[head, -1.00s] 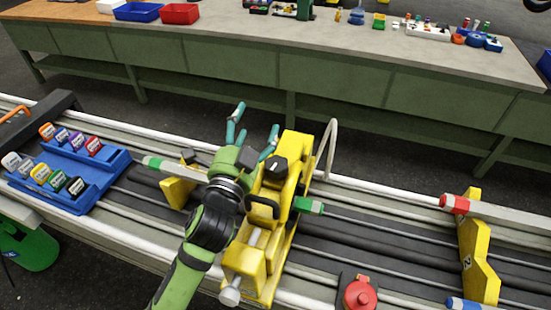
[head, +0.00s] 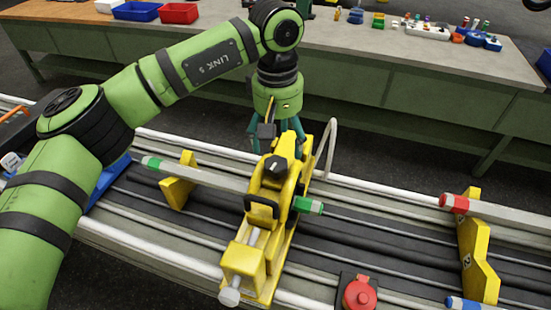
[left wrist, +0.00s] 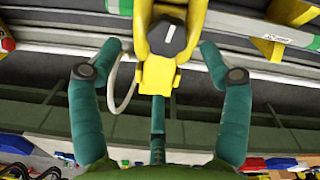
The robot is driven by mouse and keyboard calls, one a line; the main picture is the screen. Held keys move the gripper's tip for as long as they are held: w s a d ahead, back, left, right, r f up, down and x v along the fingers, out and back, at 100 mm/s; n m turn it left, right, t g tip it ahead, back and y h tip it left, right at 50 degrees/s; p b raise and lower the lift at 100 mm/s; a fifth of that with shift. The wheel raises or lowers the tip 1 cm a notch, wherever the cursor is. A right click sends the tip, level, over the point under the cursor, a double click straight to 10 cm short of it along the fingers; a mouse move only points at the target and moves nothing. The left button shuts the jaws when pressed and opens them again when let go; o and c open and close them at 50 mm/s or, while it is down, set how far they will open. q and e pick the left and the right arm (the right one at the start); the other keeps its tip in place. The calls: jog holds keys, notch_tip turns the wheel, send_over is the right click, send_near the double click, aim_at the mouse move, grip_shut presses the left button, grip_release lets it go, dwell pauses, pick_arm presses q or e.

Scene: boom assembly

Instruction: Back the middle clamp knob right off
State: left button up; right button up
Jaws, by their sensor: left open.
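The yellow middle clamp (head: 255,262) stands across the rails, and its black knob (head: 275,166) with a pale mark sits on top. In the left wrist view the same knob (left wrist: 167,39) has a faceted grey face. My left gripper (head: 276,146) points down just behind the knob, at the clamp's far end. In the left wrist view the open left gripper (left wrist: 162,48) has two fingers spread on either side of the knob and a third below it. Nothing is held. I cannot tell whether any finger touches the clamp. My right gripper is out of view.
A bar with green ends (head: 215,178) runs through the clamp. A yellow stand (head: 478,255) carries a red-ended bar at right. A pale wire hoop (head: 331,150) rises close to the gripper. A red button (head: 359,294) is in front. The back bench (head: 400,75) holds trays.

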aim_at(276, 163)
pick_arm(q)
jog(key=shift+w+a, duration=0.1)
jog(key=shift+a, duration=0.3)
notch_tip(276, 163, down, 6)
jog(key=p, duration=0.3)
jog(key=shift+r+p, duration=0.1)
jog(key=shift+p, duration=0.2)
jog(key=shift+d+f, duration=0.1)
jog(key=shift+f, duration=0.35)
jog(key=c, duration=1.2)
